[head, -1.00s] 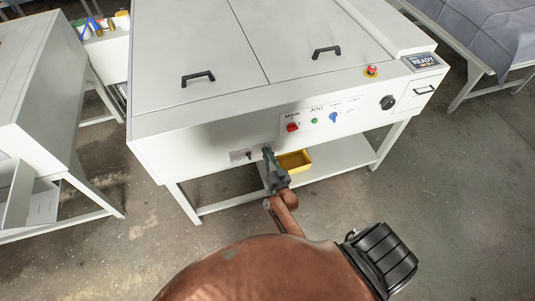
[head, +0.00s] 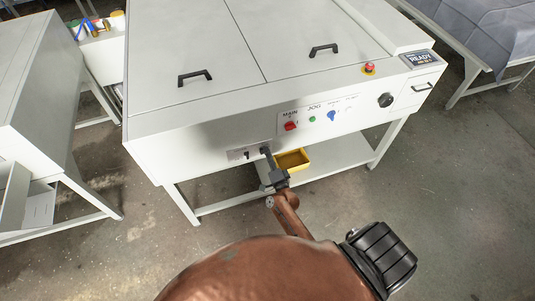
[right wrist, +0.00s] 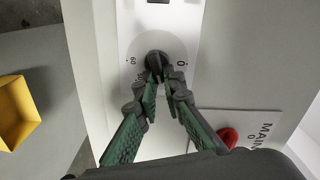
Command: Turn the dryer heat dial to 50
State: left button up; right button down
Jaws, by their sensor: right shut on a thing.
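The dryer heat dial (right wrist: 156,57) is a round black knob on a white label of the processor's front panel. In the right wrist view a "0" is printed to its right and what looks like "60" to its left. My right gripper (right wrist: 158,77) has its green-and-black fingers closed on the dial. In the head view my right gripper (head: 266,156) reaches up to the lower front panel and covers most of the dial. The dial's exact setting cannot be read. My left gripper is not in view.
The white processor (head: 190,122) carries a red main switch (head: 290,126), a green button (head: 312,119), a blue knob (head: 331,116) and a black knob (head: 386,100). A yellow bin (head: 293,160) sits on the shelf below. The floor in front is clear.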

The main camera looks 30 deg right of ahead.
jog(key=shift+w+a+f+m+b, duration=0.15)
jog(key=shift+m+b, duration=0.5)
jog(key=shift+m, duration=1.4)
jog(key=shift+s+f+m+b, duration=0.1)
jog(key=shift+f+m+b, duration=0.35)
jog(key=shift+m, duration=1.65)
jog(key=shift+w+a+m+b, duration=0.1)
jog(key=shift+m+b, duration=0.7)
jog(key=shift+m, duration=1.25)
jog(key=c, duration=2)
grip_release()
jog(key=shift+c, duration=0.2)
jog(key=shift+f, duration=0.1)
jog(key=v, duration=1.2)
jog(key=shift+d, duration=0.15)
